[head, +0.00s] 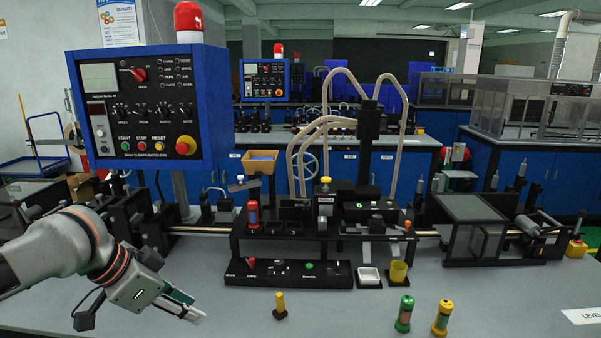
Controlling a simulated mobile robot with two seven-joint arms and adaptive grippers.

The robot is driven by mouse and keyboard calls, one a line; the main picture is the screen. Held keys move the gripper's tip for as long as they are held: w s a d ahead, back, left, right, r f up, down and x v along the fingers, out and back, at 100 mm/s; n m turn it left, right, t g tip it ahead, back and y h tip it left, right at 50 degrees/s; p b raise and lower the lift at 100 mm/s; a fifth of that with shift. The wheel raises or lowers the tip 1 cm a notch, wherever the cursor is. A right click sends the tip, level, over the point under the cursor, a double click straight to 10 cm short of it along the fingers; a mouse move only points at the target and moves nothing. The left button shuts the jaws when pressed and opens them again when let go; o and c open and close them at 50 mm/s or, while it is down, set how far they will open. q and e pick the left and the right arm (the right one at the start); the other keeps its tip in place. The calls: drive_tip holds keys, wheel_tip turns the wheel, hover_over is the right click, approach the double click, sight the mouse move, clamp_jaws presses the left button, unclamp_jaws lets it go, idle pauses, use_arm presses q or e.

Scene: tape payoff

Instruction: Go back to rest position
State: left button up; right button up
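My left arm comes in from the left edge, and its gripper (186,307) hangs low over the grey table (240,318), left of the small yellow piece. The fingers point right and slightly down. I see them from the side and cannot tell whether they are open or shut; nothing clearly shows between them. My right gripper is not in view.
A blue control panel (150,108) stands behind my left arm. A black machine station (300,240) spans the middle. A yellow piece (280,306), a green cylinder (404,314) and a yellow-green cylinder (442,318) stand in front. A yellow cup (398,273) is beside a white dish (369,277).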

use_arm(q)
drive_tip(key=s+d+f+m+t, duration=0.2)
drive_tip(key=d+f+t, duration=0.1)
drive_tip(key=d+f, duration=0.6)
drive_tip(key=s+a+f+n+y, duration=0.1)
drive_tip(key=s+a+f+y, duration=0.3)
drive_tip(key=a, duration=0.4)
drive_tip(key=s+a+f+n+y, duration=0.2)
drive_tip(key=s+a+f, duration=0.2)
drive_tip(key=s+a, duration=0.3)
drive_tip(key=s+a+f+n+y, duration=0.1)
drive_tip(key=s+a+f+y, duration=0.2)
drive_tip(key=s+a+f, duration=0.35)
drive_tip(key=w+d+f+n+t+h, duration=0.3)
drive_tip(key=d+f+h, duration=0.4)
drive_tip(key=d+f, duration=0.5)
drive_tip(key=shift+d, duration=1.2)
